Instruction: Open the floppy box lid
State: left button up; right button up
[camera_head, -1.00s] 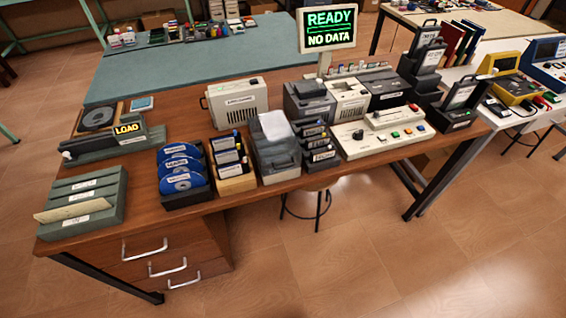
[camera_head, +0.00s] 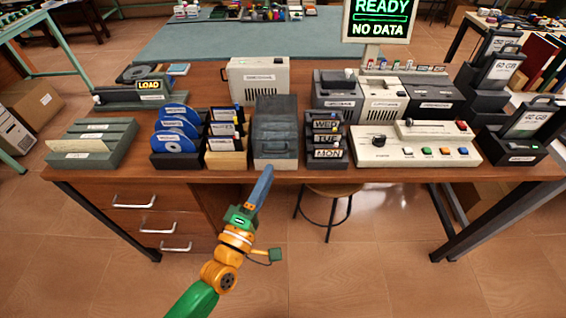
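The grey floppy box (camera_head: 275,150) stands near the front edge of the wooden desk, in the middle of the head view. Its smoky grey lid (camera_head: 276,108) looks down over it, with a handle or latch shape at the front. My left gripper (camera_head: 267,172) reaches up from below, its blue-grey fingers pointing at the box's front. The fingertips appear just in front of and below the box; whether they touch it I cannot tell. The fingers overlap in this view, so their opening is unclear. Nothing is visibly held. My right gripper is out of view.
A tray of blue disks (camera_head: 176,140) and a holder of labelled disks (camera_head: 227,143) stand left of the box. A day-labelled rack (camera_head: 327,140) stands close on its right, then a white console (camera_head: 410,150). A beige drive unit (camera_head: 258,80) is behind.

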aim_at(273, 157)
pick_arm(q)
jog(key=x, duration=0.4)
jog(key=a+x, duration=0.1)
jog(key=x, duration=0.1)
jog(key=shift+w+d, duration=0.15)
jog(key=shift+w, duration=0.25)
jog(key=shift+s, duration=0.1)
jog(key=c, duration=0.6)
grip_shut()
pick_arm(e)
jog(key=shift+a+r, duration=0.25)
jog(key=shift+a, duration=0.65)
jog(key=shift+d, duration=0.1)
